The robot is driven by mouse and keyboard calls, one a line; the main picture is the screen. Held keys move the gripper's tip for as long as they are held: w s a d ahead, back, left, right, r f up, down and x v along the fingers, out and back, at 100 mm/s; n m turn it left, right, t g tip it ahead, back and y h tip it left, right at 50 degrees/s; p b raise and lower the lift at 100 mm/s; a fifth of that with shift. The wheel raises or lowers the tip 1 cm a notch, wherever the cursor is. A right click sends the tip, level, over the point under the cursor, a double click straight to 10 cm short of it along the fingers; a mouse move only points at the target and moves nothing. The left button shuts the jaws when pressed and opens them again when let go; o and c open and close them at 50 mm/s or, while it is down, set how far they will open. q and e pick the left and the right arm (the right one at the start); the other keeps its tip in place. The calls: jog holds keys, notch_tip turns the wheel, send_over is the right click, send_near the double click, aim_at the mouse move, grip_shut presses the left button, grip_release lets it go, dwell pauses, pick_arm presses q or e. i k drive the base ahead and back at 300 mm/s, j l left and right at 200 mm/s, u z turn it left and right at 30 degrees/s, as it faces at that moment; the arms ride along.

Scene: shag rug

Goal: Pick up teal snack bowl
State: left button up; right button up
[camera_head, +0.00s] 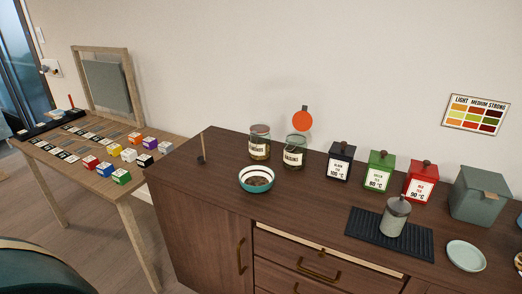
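The teal snack bowl (257,183) stands upright on the dark wooden cabinet top, near its front edge and left of the middle. It has a teal outside with a white band, and brown contents show inside. Nothing touches it from above. Neither my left gripper nor my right gripper is in view.
Two labelled jars (260,142) stand behind the bowl. Black, green (379,171) and red canisters stand further right, with a grey-green pot on a black mat (360,226). A thin stick (202,147) stands left. A table (75,165) with coloured blocks is at the far left.

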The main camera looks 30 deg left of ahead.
aim_at(253, 178)
jog(key=j, duration=0.65)
jog(key=i+j, duration=0.15)
jog(key=j, duration=1.1)
jog(key=i+l, duration=0.05)
